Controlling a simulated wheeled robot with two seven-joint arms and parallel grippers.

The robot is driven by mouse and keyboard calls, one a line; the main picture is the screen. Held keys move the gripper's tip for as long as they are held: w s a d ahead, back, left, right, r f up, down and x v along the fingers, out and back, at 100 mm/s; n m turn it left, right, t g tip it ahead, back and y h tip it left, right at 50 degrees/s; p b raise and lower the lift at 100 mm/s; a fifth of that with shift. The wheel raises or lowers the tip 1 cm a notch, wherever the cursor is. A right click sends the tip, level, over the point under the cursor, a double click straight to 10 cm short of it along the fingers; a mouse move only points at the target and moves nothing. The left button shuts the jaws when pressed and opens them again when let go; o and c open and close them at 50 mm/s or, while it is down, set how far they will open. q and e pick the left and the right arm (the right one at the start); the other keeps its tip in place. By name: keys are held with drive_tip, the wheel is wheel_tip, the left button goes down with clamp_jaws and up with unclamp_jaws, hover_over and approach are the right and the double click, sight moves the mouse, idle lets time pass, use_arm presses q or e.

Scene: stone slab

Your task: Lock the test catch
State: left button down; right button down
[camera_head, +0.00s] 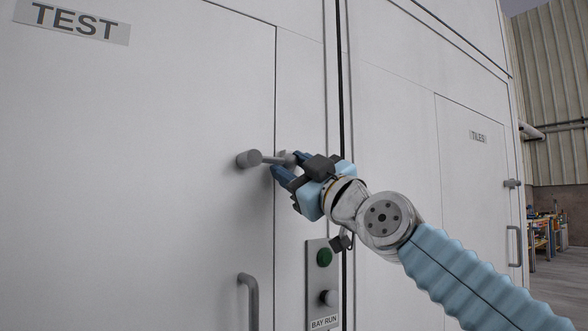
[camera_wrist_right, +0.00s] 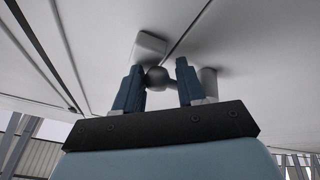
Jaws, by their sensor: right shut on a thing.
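The test catch (camera_head: 270,159) is a grey bar on a round hub (camera_head: 247,159), fixed to the white door (camera_head: 150,200) under the TEST sign (camera_head: 73,20). Its bar lies about level and points right across the door's seam. My right gripper (camera_head: 290,165) is shut on the catch's free end and hides part of it. In the right wrist view the catch's round end (camera_wrist_right: 157,78) sits between the two blue fingers, with the hub at the right and a light grey block (camera_wrist_right: 150,45) on the panel beyond. My left gripper is not in view.
A control plate marked BAY RUN (camera_head: 322,285), with a green button and a knob, is below my right gripper. A grey door handle (camera_head: 250,295) stands out at lower left. Another door (camera_head: 470,190) with its own catch is to the right.

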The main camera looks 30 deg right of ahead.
drive_tip(key=shift+s+a+r, duration=0.1)
drive_tip(key=shift+r, duration=0.05)
drive_tip(key=c, duration=0.7)
unclamp_jaws()
drive_tip(key=shift+a, duration=0.1)
drive_tip(key=shift+o, duration=0.3)
drive_tip(key=shift+s+f+b, duration=0.3)
drive_tip(key=shift+s+f, duration=0.05)
drive_tip(key=b+v, duration=0.3)
drive_tip(key=v, duration=1)
drive_tip(key=shift+b, duration=0.4)
